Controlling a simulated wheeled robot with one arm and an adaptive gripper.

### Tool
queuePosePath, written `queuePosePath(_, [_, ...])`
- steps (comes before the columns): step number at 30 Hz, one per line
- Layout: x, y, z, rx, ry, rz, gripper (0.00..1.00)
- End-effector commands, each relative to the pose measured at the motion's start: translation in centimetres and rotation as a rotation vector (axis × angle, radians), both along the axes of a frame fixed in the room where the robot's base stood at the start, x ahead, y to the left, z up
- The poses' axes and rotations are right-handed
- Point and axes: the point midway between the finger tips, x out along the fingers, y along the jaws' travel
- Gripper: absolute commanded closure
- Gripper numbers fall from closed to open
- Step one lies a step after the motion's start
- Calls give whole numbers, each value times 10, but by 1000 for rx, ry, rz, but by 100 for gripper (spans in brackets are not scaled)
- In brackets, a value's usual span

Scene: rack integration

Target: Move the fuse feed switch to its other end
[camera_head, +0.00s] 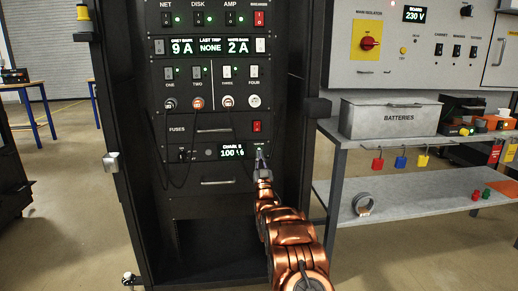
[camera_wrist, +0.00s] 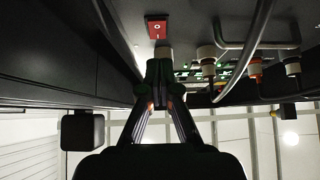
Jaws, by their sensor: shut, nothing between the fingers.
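A red rocker switch (camera_head: 256,126) sits at the right end of the black FUSES panel, and I take it for the fuse feed switch; its own label is too small to read. It also shows in the wrist view (camera_wrist: 156,27), beyond the fingertips. My gripper (camera_head: 261,150) is shut and empty, just below the red switch, in front of the right end of the panel with the lit display (camera_head: 232,152). In the wrist view the closed fingertips (camera_wrist: 160,66) point toward the panel face. They hide part of it, and I cannot tell whether they touch it.
Dark cables (camera_head: 158,150) hang at the left of the rack. Handles (camera_head: 214,130) stick out from the panels. Another red switch (camera_head: 259,18) is at the top. A rack post is close on the right, with a bench and a BATTERIES bin (camera_head: 390,117) beyond.

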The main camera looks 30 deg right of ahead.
Motion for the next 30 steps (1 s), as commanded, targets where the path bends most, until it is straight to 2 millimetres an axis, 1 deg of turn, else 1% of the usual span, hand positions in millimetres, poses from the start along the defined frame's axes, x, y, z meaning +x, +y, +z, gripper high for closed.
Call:
queuePosePath(6, [-11, 5, -16, 1, 2, 0, 100])
queuePosePath(9, [-13, 6, -19, 0, 1, 0, 100])
queuePosePath(27, [-14, 6, -20, 0, -1, 0, 100])
queuePosePath(30, [-12, 8, -15, 5, 10, 3, 100])
